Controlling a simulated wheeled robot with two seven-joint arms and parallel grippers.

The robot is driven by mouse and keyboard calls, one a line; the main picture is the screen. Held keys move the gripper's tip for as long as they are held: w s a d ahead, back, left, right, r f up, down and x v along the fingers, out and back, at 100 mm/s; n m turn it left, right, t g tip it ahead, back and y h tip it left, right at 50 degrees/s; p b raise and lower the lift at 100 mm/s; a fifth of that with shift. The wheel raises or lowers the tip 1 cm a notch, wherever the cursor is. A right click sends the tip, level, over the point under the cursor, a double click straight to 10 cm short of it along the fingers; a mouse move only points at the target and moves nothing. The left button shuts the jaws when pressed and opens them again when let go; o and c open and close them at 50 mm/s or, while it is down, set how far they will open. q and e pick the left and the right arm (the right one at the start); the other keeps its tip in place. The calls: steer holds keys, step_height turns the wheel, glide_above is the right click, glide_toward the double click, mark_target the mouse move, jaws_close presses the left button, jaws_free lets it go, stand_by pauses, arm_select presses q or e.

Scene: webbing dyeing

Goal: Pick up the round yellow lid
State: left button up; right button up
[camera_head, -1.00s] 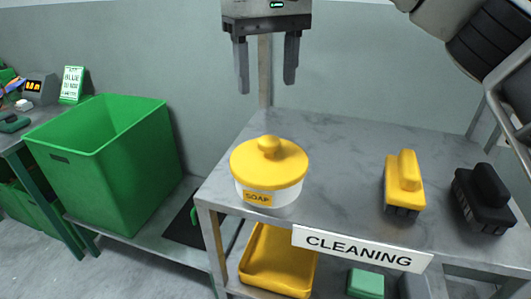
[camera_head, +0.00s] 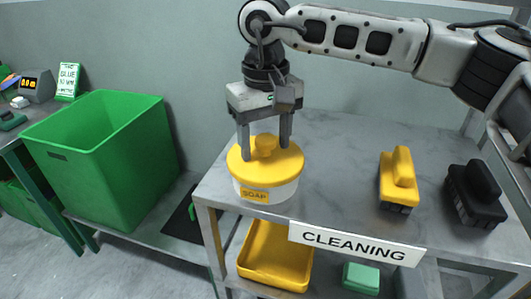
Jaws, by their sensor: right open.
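The round yellow lid (camera_head: 240,166) with a knob (camera_head: 264,146) on top sits on a white tub (camera_head: 284,191) labelled SOAP, at the left part of the grey shelf top. My right gripper (camera_head: 265,155) points down over the lid, its arm coming in from the right. Its two fingers are apart, one on each side of the knob, with the tips close to the lid's top. I cannot tell whether the fingers touch the lid. My left gripper is not in view.
A yellow brush (camera_head: 398,180) and a black brush (camera_head: 474,193) stand at the right on the shelf top (camera_head: 340,160). A CLEANING sign (camera_head: 356,244) hangs on the front edge. A yellow tray (camera_head: 275,258) lies below. A green bin (camera_head: 110,160) stands left.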

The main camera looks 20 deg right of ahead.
steer(key=shift+c, duration=1)
steer(key=c, duration=0.9)
steer(key=shift+r, duration=0.1)
